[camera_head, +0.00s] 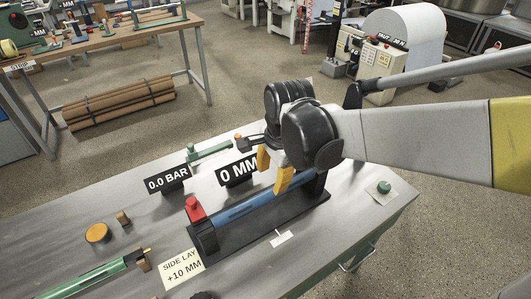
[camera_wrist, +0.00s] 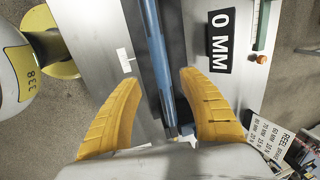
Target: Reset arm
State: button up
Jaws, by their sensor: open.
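My arm reaches in from the right in the head view, and my gripper (camera_head: 274,172) hangs over the far end of a blue shaft on a metal bench (camera_head: 90,218). In the wrist view my gripper (camera_wrist: 166,90) has its two yellow fingers spread wide apart with nothing between them but the view of the blue shaft (camera_wrist: 158,50) below. The blue shaft (camera_head: 250,204) lies in a dark holder (camera_head: 262,222) with a red knob (camera_head: 195,210) at its near end. Part of the shaft is hidden behind the fingers in the head view.
A "0 MM" sign (camera_head: 237,171) and a "0.0 BAR" sign (camera_head: 168,181) stand behind the shaft. A "SIDE LAY +10 MM" card (camera_head: 183,268), a green tube (camera_head: 90,279) and an orange-topped disc (camera_head: 98,233) are at the left. A green button (camera_head: 384,187) sits at the right corner.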

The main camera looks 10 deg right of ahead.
jog(key=shift+s+r, duration=0.1)
jog(key=shift+r, duration=0.6)
jog(key=s+d+r+n+t, duration=0.4)
jog(key=s+d+n, duration=0.5)
jog(key=n, duration=0.4)
jog(key=shift+s+r+t+h, duration=0.15)
jog(key=shift+s+t+h, duration=0.25)
jog(key=shift+s+t, duration=0.35)
jog(key=shift+s, duration=0.1)
jog(key=shift+c, duration=0.3)
